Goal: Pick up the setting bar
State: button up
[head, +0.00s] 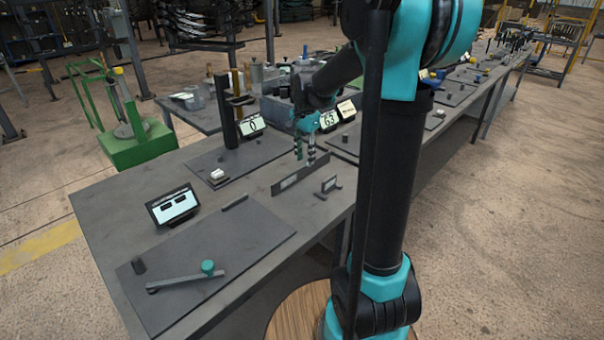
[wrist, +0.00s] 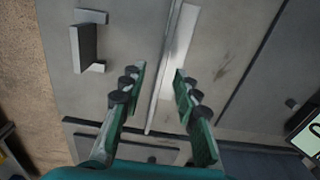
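A long, thin grey bar with a pale face, which I take to be the setting bar (head: 297,178), stands on edge on the near bench. In the wrist view the bar (wrist: 179,48) runs lengthwise between my fingers, its thin edge towards me. My gripper (head: 305,160) points down just above the bar in the head view. In the wrist view my gripper (wrist: 160,73) is open, with a green-padded finger on each side of the bar's line and a gap to each. I cannot tell how far the tips are above it.
A small bracket-shaped block (head: 329,186) stands close to the bar; it also shows in the wrist view (wrist: 88,42). A lever with a teal knob (head: 187,281) lies on a dark plate at front left. A display (head: 173,205) stands behind it. Bare bench lies left of the bar.

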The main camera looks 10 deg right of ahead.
aim_at(303, 168)
jog(key=shift+a+f, duration=0.2)
jog(key=shift+f, duration=2.35)
grip_shut()
